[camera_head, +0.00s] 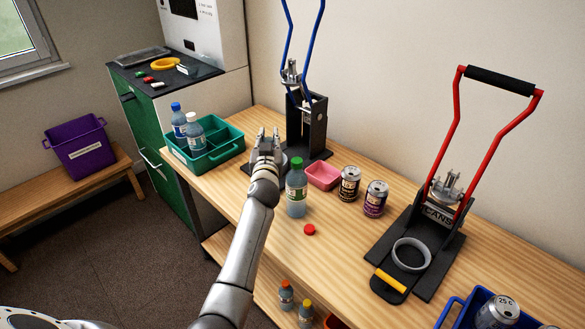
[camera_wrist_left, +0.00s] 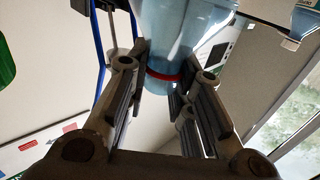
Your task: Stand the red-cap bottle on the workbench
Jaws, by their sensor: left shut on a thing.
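My left gripper (camera_head: 268,137) is over the workbench (camera_head: 262,245), between the green crate and the blue-handled press. In the left wrist view the gripper (camera_wrist_left: 160,95) is shut on a clear bluish bottle (camera_wrist_left: 185,28) with a red ring at its neck. That view looks upside down; whether the bottle wears a cap is unclear. In the head view I cannot make this bottle out at the gripper. A loose red cap (camera_head: 309,229) lies on the workbench. A bottle with an orange-red cap (camera_head: 286,296) shows on the lower shelf. My right gripper is out of view.
A green-cap bottle (camera_head: 297,192) stands close to my left arm. A pink bin (camera_head: 323,185), two cans and the red-handled press (camera_head: 432,215) are farther right. The green crate (camera_head: 222,152) holds bottles. The blue-handled press (camera_head: 306,125) stands behind. Bare wood lies around the red cap.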

